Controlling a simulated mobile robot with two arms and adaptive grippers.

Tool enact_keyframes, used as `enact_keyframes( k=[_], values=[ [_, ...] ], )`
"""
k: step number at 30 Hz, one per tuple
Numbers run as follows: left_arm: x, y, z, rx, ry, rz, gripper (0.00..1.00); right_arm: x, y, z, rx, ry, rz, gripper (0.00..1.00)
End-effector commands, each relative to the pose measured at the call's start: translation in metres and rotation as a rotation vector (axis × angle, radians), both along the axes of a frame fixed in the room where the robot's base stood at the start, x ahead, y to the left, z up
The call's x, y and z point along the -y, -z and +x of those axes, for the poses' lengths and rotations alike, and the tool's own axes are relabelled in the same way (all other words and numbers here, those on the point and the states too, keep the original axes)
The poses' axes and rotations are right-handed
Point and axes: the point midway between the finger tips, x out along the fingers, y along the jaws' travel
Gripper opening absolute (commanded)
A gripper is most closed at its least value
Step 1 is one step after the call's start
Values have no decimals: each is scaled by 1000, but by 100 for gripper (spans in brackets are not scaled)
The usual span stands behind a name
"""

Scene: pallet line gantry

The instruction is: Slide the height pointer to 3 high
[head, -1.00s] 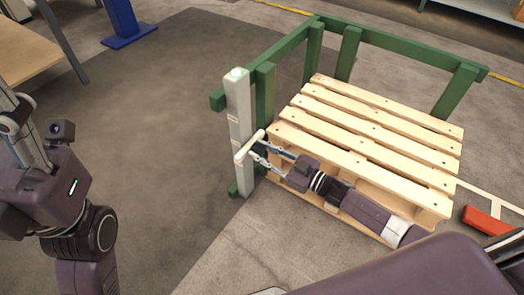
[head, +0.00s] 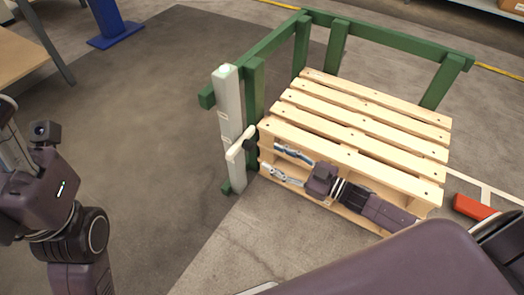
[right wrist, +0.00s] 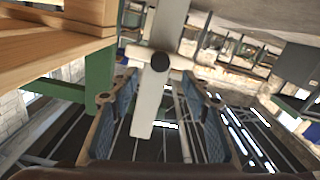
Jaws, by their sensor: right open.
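The height pointer (head: 241,143) is a cream bar on the pale upright post (head: 230,100), below the post's mid-height. Labels on the post are too small to read. My right gripper (head: 270,158) is open and empty, to the right of the pointer and apart from it, by the pallet's near side.
A wooden pallet (head: 358,128) sits right of the post, inside a green frame (head: 390,39). The right arm runs along its near side. A red block (head: 472,207) lies on the floor at right. A table (head: 22,55) stands far left. Floor left of the post is clear.

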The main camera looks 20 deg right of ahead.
Motion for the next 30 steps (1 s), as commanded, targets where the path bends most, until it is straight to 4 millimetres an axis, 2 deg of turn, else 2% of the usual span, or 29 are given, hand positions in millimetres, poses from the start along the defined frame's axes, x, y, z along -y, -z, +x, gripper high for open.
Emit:
enact_keyframes(
  k=[1, 6, 13, 26, 29, 30],
  values=[
    [0, 0, 0, 0, 0, 0, 55, 6, 1, -8, -2, -1, -1, 43],
    [0, 0, 0, 0, 0, 0, 55, 19, 0, -24, -1, 0, 1, 43],
    [0, 0, 0, 0, 0, 0, 55, 24, 0, -30, 1, -1, 0, 43],
    [0, 0, 0, 0, 0, 0, 55, 23, -1, -30, 2, 0, 1, 43],
    [0, 0, 1, -5, 1, 1, 55, 13, -9, -31, 18, -8, 18, 43],
    [0, 0, 1, -10, 0, 0, 55, 4, -18, -32, 35, -16, 35, 43]
  ],
)
